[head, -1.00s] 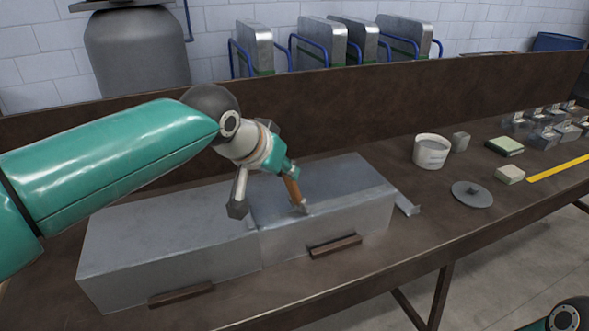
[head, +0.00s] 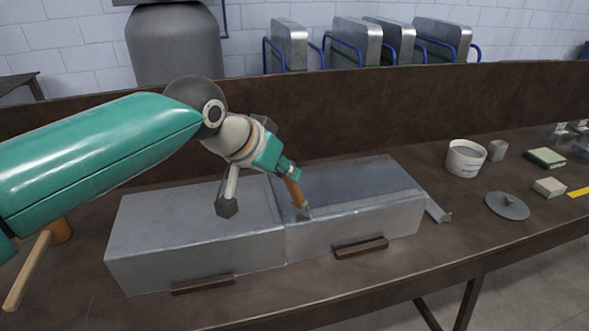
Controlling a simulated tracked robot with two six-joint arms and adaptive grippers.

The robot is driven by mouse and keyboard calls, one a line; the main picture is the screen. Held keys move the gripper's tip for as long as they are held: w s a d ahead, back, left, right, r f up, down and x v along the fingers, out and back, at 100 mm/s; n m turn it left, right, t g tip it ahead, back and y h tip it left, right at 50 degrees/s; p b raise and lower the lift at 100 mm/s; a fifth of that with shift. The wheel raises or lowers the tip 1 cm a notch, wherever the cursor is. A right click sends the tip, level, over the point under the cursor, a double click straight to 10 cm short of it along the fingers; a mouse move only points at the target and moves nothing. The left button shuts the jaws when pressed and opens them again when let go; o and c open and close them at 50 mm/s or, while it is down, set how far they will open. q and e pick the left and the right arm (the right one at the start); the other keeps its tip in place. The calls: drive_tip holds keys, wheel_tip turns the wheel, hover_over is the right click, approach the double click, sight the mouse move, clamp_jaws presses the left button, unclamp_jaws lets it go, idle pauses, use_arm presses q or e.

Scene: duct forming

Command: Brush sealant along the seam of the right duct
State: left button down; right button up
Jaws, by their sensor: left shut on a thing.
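Two grey sheet-metal ducts lie end to end on the brown bench. The left duct (head: 190,225) meets the right duct (head: 350,222) at a vertical joint. A lengthwise seam line (head: 375,203) runs near the front top edge of the right duct, and the top behind it looks darker. My left gripper (head: 284,168) is shut on a brush (head: 296,193) with an orange-brown handle. The brush is tilted, its tip at the front top edge of the right duct, near the joint. Whether the bristles touch is too small to tell. My right gripper is out of view.
Right of the ducts stand an open white pot (head: 466,160), a round lid (head: 507,206), and small blocks (head: 549,187). A metal strip (head: 437,209) lies by the right duct's end. A mallet (head: 30,268) lies at left.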

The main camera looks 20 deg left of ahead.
use_arm(q)
drive_tip(key=shift+s+a, duration=0.45)
drive_tip(key=shift+a, duration=0.2)
wheel_tip(320, 180, up, 6)
drive_tip(key=p, duration=0.5)
wheel_tip(320, 180, up, 3)
drive_tip(key=p, duration=0.3)
idle(1.1)
